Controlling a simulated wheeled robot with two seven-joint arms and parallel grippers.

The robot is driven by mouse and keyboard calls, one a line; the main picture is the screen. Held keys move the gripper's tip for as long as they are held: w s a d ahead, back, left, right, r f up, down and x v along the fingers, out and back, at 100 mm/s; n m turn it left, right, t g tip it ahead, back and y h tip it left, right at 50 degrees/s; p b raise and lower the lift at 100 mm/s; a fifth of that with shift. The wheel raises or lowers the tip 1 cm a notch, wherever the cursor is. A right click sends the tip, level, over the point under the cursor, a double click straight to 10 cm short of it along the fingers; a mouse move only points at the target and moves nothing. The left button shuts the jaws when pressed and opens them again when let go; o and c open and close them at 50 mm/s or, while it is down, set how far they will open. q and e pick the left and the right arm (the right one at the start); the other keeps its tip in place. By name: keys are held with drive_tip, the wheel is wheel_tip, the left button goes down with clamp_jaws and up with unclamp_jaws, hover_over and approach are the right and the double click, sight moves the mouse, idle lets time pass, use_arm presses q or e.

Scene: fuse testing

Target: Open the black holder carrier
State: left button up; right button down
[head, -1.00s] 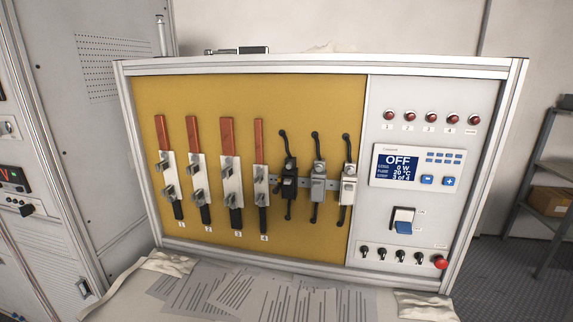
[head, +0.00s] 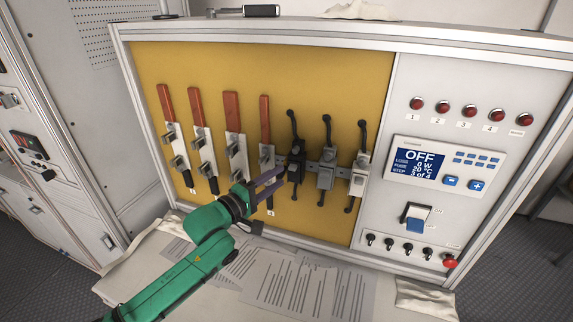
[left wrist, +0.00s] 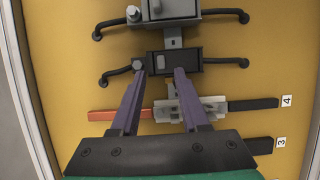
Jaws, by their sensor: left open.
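The black holder carrier (head: 295,162) is mounted on the yellow panel, just right of switch 4, with thin black wires curving from its top and bottom. It looks closed. It also shows in the left wrist view as a black block (left wrist: 174,62), straight ahead of the fingertips. My left gripper (head: 276,178) is open and empty, with its purple fingers pointing at the carrier from the lower left. In the left wrist view the left gripper (left wrist: 160,74) has its two fingertips apart at the carrier's near edge; I cannot tell whether they touch it. My right gripper is out of view.
A grey carrier (head: 326,172) and a white carrier (head: 359,178) sit right of the black one. Several red-handled switches, including switch 4 (head: 265,125), stand to its left. The control display (head: 420,163) reads OFF. Papers (head: 300,282) lie on the table below.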

sight(290, 170)
use_arm(q)
drive_tip(key=x, duration=0.4)
drive_tip(key=shift+w+d+f+p, duration=0.1)
drive_tip(key=shift+w+d+p, duration=0.05)
drive_tip(key=shift+w+p, duration=0.15)
drive_tip(key=shift+w+d, duration=0.15)
drive_tip(key=shift+d, duration=0.05)
drive_tip(key=shift+s+a, duration=0.2)
drive_tip(key=shift+s, duration=0.05)
clamp_jaws()
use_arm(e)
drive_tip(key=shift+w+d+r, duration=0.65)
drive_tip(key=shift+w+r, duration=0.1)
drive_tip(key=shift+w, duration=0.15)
